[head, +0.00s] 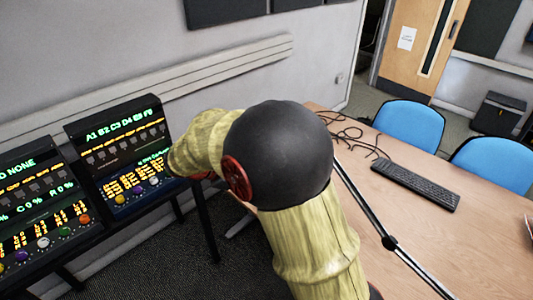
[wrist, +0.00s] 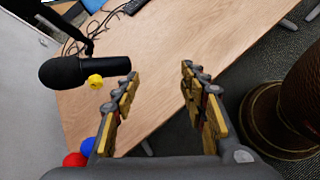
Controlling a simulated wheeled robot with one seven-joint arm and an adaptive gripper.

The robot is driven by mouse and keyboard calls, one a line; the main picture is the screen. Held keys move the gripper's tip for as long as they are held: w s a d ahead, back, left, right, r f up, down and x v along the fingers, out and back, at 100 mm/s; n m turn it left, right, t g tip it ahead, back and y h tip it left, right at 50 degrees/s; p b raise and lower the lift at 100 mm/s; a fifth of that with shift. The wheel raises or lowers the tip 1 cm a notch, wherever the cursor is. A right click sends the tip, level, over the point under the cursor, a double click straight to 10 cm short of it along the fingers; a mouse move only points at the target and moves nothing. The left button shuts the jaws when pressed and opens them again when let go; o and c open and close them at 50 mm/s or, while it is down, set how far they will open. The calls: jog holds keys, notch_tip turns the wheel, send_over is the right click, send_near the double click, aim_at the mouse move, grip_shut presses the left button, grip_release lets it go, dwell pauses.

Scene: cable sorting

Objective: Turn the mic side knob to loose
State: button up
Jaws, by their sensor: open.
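The black microphone (wrist: 62,72) lies across the upper left of the wrist view, its rounded head to the left. A small yellow side knob (wrist: 95,81) sticks out from the lower side of its body. My gripper (wrist: 160,74) is open and empty, its two fingers wide apart over the wooden table. The knob is left of the left finger, outside the jaws, with a gap in the picture. In the head view my own arm hides the gripper and the microphone.
The wooden table (head: 440,245) holds a black keyboard (head: 415,185) and loose dark cables (head: 352,135). A thin pole (head: 362,203) crosses above it. Two panels with lit displays (head: 118,150) stand at left. Red (wrist: 75,160) and blue (wrist: 87,146) round parts show near my left finger.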

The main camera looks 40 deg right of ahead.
jog(key=w+d+f+n+t+h+p, duration=0.1)
jog(key=w+d+f+n+h+p, duration=0.1)
jog(key=w+d+f+n+h, duration=0.4)
jog(key=w+d+f+n+t+h+p, duration=0.15)
jog(key=w+n, duration=0.25)
jog(key=w, duration=0.4)
jog(key=d, duration=0.7)
jog(key=shift+d+f+g, duration=0.25)
jog(key=shift+f+g, duration=0.15)
jog(key=shift+g, duration=0.05)
jog(key=shift+s+h, duration=0.1)
jog(key=shift+h, duration=0.15)
jog(key=shift+c, duration=0.2)
grip_shut()
